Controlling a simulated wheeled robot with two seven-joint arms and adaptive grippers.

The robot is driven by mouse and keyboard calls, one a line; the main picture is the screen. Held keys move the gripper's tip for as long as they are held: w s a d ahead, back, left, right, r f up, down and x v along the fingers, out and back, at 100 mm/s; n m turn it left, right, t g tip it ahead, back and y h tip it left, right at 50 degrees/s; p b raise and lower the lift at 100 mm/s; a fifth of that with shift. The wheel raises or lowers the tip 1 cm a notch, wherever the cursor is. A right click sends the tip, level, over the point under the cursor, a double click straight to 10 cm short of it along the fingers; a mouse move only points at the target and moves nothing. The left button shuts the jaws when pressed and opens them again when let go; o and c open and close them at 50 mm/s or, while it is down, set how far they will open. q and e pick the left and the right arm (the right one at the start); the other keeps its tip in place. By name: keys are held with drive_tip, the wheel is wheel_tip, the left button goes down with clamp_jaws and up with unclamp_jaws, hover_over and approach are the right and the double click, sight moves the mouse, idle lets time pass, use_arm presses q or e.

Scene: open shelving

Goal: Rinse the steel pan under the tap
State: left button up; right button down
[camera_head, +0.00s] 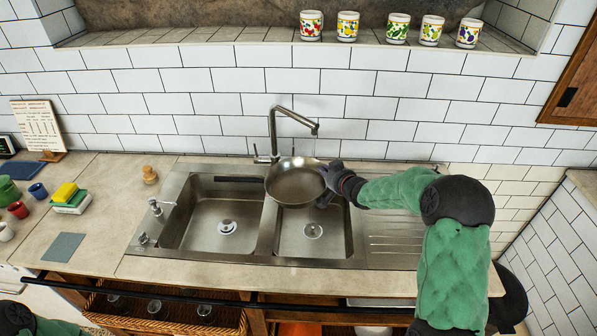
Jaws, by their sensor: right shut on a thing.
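The steel pan (294,186) is held over the divider and right basin of the double sink (264,228), with its open side up. My right gripper (330,183) is shut on the pan at its right side; the fingers partly hide the grip. The tap (273,133) stands behind the sink, and its spout end is above the pan. I cannot tell clearly whether water runs. A dark bar reaches left of the pan over the left basin; I cannot tell if it is the pan's handle. My left gripper is out of view; only part of my left arm shows at bottom left.
A yellow sponge (66,192), small cups (18,210) and a grey cloth (64,247) lie on the left counter. A wooden-brown item (149,174) stands behind the sink's left corner. Several patterned mugs (347,26) line the ledge above. The ribbed drainboard (395,240) at right is clear.

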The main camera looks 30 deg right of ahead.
drive_tip(key=shift+s+a+r, duration=0.3)
drive_tip(key=shift+a+r, duration=0.65)
drive_tip(key=shift+a, duration=0.05)
drive_tip(key=shift+s+a+r, duration=0.25)
drive_tip(key=shift+a+r, duration=0.65)
drive_tip(key=shift+a, duration=0.05)
drive_tip(key=shift+f, duration=0.1)
